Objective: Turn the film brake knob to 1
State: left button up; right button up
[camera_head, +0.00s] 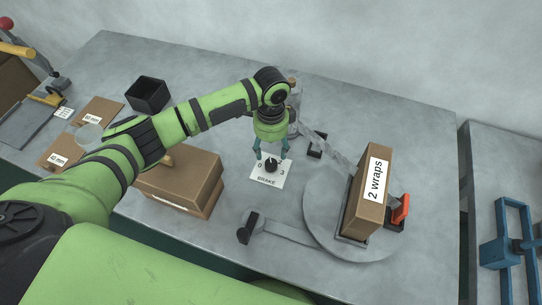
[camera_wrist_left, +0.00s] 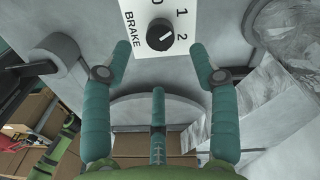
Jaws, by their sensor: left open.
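The film brake knob (camera_head: 270,164) is a small black dial on a white plate (camera_head: 260,178) marked BRAKE, with 0 and 3 readable in the head view. In the left wrist view the knob (camera_wrist_left: 160,34) sits near the top, with 1 and 2 printed beside it. A short white mark on the knob seems to face the 2 side. My left gripper (camera_head: 270,154) is open over the plate, its teal fingers on either side of the knob and apart from it. My right gripper is not in view.
A turntable (camera_head: 318,210) carries an upright box (camera_head: 368,192) labelled 2 wraps, with film stretched toward it. An orange-red lever (camera_head: 400,209) is beside the box. A brown box (camera_head: 180,182) and a black bin (camera_head: 148,94) stand left. A black-handled lever (camera_head: 250,227) lies in front.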

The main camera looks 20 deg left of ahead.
aim_at(271, 162)
pick_arm(q)
notch_tip(271, 162, up, 5)
jog(key=shift+f, duration=0.1)
dwell(0.6)
